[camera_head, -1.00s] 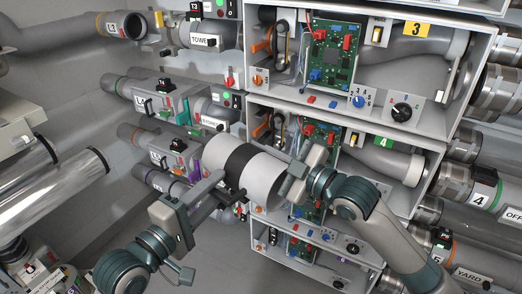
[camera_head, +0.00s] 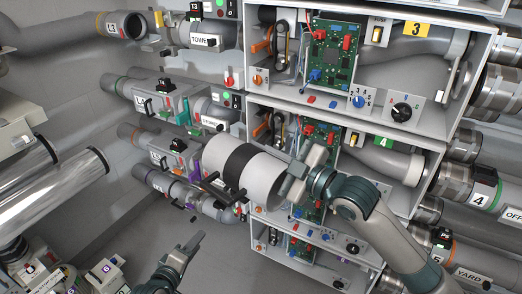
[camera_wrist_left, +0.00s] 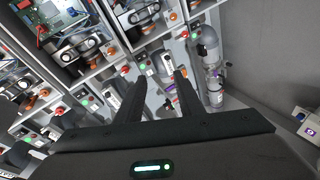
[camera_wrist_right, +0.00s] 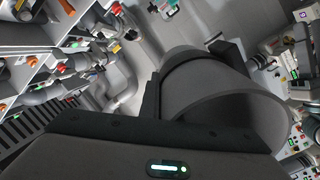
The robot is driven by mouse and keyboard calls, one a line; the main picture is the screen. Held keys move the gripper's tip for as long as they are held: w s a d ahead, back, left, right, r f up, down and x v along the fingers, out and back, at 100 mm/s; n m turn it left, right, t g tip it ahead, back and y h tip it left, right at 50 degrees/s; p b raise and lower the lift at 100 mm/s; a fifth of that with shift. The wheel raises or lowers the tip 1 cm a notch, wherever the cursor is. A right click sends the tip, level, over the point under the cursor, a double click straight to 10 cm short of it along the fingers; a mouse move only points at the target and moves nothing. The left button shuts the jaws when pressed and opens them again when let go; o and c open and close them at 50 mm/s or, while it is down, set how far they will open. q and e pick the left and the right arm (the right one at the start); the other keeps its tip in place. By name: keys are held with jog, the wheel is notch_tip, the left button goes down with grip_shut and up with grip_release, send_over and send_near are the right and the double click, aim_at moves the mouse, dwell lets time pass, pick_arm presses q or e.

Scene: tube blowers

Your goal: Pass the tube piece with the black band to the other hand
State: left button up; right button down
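The tube piece with the black band (camera_head: 240,167) is a light grey cylinder held in mid-air in front of the blower boxes. My right gripper (camera_head: 300,174) is shut on its right end. In the right wrist view the tube piece (camera_wrist_right: 215,97) sits between the dark fingers. My left gripper (camera_head: 193,243) is low and left of the tube piece, apart from it. In the left wrist view the fingers of my left gripper (camera_wrist_left: 154,92) are spread with nothing between them.
Open blower boxes with green boards (camera_head: 332,52) stand behind the tube piece. Pipe ends such as L3 (camera_head: 128,26) project at the left. Shiny clear tubes (camera_head: 70,180) lie at far left. Grey floor (camera_head: 125,235) is open at lower left.

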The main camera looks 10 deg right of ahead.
pick_arm(q)
jog(key=s+a+f+m+g+y, duration=0.1)
jog(key=s+a+f+m+g, duration=0.1)
jog(key=s+f, duration=0.75)
jog(key=s+a+f+m+g+y, duration=0.2)
jog(key=s+a+f, duration=0.15)
jog(key=f, duration=1.05)
jog(key=s+a+f+m+g+y, duration=0.1)
jog(key=s+a+f+m+g, duration=0.1)
jog(key=s+f, duration=0.75)
jog(key=s+a+f+m+g, duration=0.2)
jog(key=s+f, duration=0.4)
jog(key=s, duration=0.5)
jog(key=s+a+f+m+g+y, duration=0.1)
jog(key=s+a+f+m+g, duration=0.1)
jog(key=s+f, duration=0.4)
jog(key=s+a+f+m+g, duration=0.1)
jog(key=s+f, duration=0.5)
jog(key=s, duration=1)
jog(key=shift+a+m+g, duration=0.4)
jog(key=shift+m, duration=0.2)
jog(key=shift+s, duration=0.1)
pick_arm(e)
jog(key=shift+s, duration=0.1)
